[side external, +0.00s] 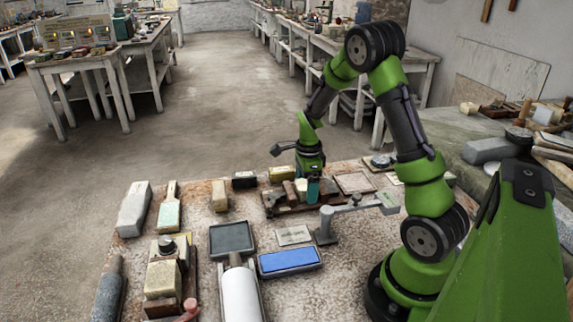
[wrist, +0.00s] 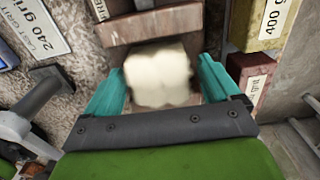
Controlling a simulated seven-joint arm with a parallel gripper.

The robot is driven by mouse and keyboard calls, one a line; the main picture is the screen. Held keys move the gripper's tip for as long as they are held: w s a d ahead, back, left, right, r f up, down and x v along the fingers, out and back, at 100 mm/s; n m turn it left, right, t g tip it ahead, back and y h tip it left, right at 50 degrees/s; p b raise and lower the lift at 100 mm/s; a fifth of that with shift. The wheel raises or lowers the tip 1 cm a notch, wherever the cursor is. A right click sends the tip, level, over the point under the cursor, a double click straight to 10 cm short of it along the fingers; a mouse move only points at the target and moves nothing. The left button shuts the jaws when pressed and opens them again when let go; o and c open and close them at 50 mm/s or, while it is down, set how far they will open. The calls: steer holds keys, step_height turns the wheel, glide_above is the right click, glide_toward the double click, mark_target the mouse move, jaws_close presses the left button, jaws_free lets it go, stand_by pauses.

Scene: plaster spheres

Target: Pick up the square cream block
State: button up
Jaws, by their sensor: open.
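The square cream block (wrist: 158,76) sits between the two teal fingers of my gripper (wrist: 162,84) in the wrist view. The fingers stand open on either side of it, with the left finger close to its side. I cannot tell whether either finger touches it. In the side external view my gripper (side external: 307,186) points down over a dark wooden rack at the back of the table. A small cream patch of the block (side external: 300,187) shows beside the teal finger there; the rest is hidden.
A reddish-brown block (wrist: 150,27) lies just beyond the cream block. A yellow box (wrist: 259,25) and a dark red box (wrist: 250,75) stand close on the right. A blue stone (side external: 289,260) lies nearer.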

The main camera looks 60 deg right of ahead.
steer(key=shift+c, duration=0.4)
steer(key=c, duration=1.2)
steer(key=shift+r, duration=0.2)
steer(key=r, duration=0.9)
steer(key=shift+s+d, duration=0.25)
steer(key=shift+d, duration=0.15)
steer(key=s+d+m, duration=0.2)
steer(key=s+d, duration=0.1)
steer(key=d, duration=0.1)
steer(key=s+d+f+m, duration=0.1)
steer(key=s+d+m, duration=0.1)
steer(key=s+d, duration=0.1)
steer(key=s+d+f+m, duration=0.1)
steer(key=s+d+m, duration=0.1)
steer(key=d, duration=0.4)
steer(key=shift+s+f, duration=0.15)
steer(key=shift+s, duration=0.4)
